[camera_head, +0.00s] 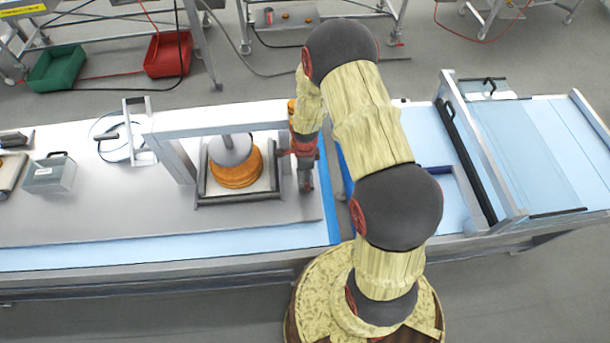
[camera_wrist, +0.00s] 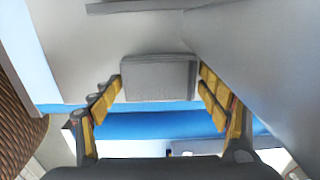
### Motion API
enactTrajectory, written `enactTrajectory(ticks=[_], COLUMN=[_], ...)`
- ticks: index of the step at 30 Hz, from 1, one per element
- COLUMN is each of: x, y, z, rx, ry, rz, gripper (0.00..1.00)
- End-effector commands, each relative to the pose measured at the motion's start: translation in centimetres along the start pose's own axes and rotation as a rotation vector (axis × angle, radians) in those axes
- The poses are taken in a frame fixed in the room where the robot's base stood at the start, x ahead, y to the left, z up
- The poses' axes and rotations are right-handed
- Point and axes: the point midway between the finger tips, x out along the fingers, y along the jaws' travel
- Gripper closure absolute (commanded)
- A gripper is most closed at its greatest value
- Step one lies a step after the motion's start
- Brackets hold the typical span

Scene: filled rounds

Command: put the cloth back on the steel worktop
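My gripper (camera_head: 304,186) points down at the right end of the steel worktop (camera_head: 110,215). In the wrist view, its two yellow-padded fingers (camera_wrist: 160,80) stand wide apart on either side of a grey, flat, rounded block-like thing (camera_wrist: 158,75). This may be the folded cloth, but I cannot be sure. Its sides line up with the fingertips; I cannot tell whether they press on it. It overlaps the worktop's edge and the blue strip (camera_wrist: 150,127) in that view. No other cloth is clear to me.
Left of my gripper, a press frame (camera_head: 225,122) stands over a tray (camera_head: 240,200) with orange rounds (camera_head: 236,175). A clear lidded box (camera_head: 50,176) stands farther left. A framed conveyor section (camera_head: 520,150) is at the right. The worktop's front is clear.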

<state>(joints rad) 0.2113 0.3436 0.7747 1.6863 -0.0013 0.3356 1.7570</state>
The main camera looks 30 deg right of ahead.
Motion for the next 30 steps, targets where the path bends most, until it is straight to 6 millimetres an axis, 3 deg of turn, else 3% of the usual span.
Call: enactTrajectory(ticks=[6, 19, 23, 30], x=[-0.1, -0.7, -2.5, -7.5], y=[0.0, -0.1, -0.2, -0.2], z=[0.0, 0.0, 0.0, 0.0], rx=[0.000, 0.000, 0.000, 0.000], ry=[0.000, 0.000, -0.001, -0.001], rz=[0.000, -0.002, -0.006, -0.006], gripper=[0.10, 0.10, 0.10, 0.10])
